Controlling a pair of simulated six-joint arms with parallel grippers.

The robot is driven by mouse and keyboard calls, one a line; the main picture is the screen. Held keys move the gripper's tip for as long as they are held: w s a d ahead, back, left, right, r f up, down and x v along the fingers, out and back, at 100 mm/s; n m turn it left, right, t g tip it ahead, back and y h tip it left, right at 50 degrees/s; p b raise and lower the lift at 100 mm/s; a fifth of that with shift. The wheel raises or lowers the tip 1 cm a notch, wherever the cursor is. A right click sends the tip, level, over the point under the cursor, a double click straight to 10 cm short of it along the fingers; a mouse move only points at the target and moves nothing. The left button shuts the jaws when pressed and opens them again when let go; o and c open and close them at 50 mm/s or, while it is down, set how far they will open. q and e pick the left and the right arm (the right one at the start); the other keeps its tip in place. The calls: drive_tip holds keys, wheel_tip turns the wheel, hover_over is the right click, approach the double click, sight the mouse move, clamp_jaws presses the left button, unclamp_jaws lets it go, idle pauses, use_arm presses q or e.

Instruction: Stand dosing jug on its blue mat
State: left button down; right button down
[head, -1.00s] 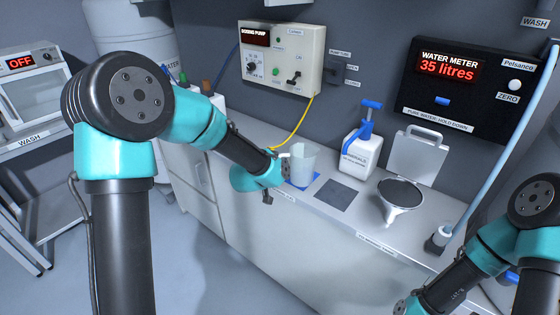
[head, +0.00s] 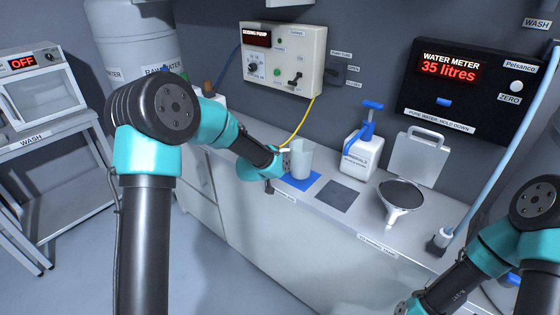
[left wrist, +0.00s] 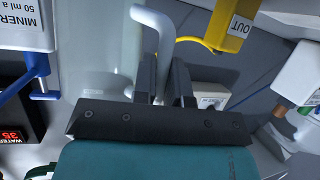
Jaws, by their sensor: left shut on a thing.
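The dosing jug (head: 302,158) is a pale translucent cup, upright at the back edge of its blue mat (head: 297,184) on the counter. I cannot tell whether its base touches the mat or hangs just above it. My left gripper (head: 283,160) is at the jug's left side, shut on its handle. In the left wrist view the white handle (left wrist: 152,22) runs between the dark fingers (left wrist: 163,82), and the jug's clear wall (left wrist: 100,50) fills the area to the left. My right gripper is out of the head view; only its arm shows at lower right.
A grey square mat (head: 339,196) lies right of the blue one. A white minerals bottle with a blue pump (head: 361,155) stands behind it. A funnel hopper (head: 401,196) with a raised lid is further right. A yellow tube (head: 300,125) hangs from the dosing pump box (head: 283,60).

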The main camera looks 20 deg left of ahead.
use_arm(q)
drive_tip(key=shift+f, duration=0.7)
drive_tip(key=shift+f, duration=0.2)
drive_tip(key=c, duration=1.2)
unclamp_jaws()
drive_tip(key=shift+o, duration=0.2)
drive_tip(key=shift+r, duration=0.25)
drive_tip(key=v, duration=1.2)
